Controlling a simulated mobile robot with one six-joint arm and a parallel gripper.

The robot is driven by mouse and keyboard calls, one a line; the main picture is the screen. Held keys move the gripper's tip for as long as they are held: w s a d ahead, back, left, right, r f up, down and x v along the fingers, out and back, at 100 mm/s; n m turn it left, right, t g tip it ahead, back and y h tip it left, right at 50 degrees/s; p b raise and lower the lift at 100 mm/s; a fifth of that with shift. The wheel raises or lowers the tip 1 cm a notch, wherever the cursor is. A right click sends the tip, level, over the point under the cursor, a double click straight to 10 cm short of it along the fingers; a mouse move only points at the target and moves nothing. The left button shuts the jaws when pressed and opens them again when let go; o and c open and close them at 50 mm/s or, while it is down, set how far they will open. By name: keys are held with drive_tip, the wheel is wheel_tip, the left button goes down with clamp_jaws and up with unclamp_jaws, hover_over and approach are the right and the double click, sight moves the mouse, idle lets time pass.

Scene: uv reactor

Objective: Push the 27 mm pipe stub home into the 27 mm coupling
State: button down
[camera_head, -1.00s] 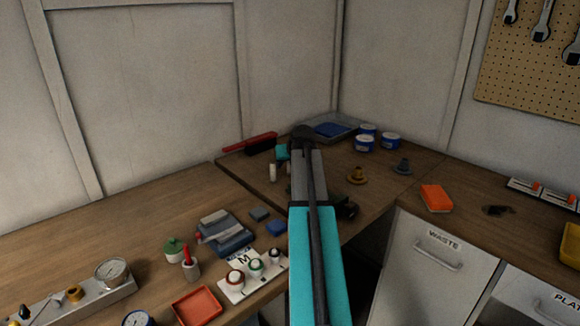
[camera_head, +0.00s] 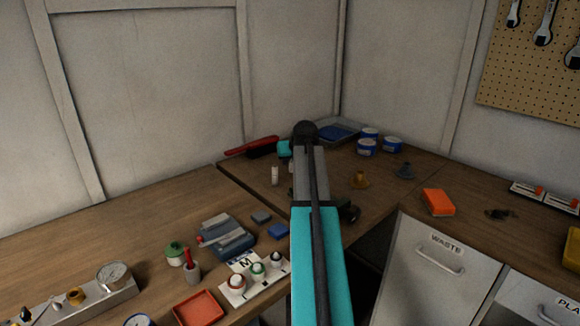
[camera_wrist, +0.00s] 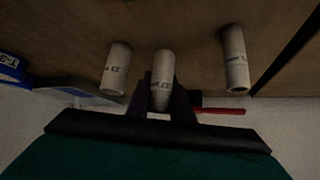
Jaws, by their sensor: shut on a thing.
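In the wrist view my gripper (camera_wrist: 172,102) has its dark fingers on either side of the middle pale pipe stub (camera_wrist: 162,72) and is shut on it. The stub has a dark printed mark, too blurred to read surely. Two similar stubs stand apart from it, a left stub (camera_wrist: 116,70) and a right stub (camera_wrist: 236,62). In the head view my arm hides the gripper and the held stub; one pale stub (camera_head: 275,175) shows left of the arm. I cannot pick out the 27 mm coupling.
Blue-and-white tins (camera_head: 366,147), a tray (camera_head: 350,128) and a red-handled brush (camera_head: 252,147) lie behind. An orange block (camera_head: 438,202) is farther right.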

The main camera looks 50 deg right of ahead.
wheel_tip(320, 180, up, 8)
drive_tip(key=shift+f, duration=0.25)
idle(0.7)
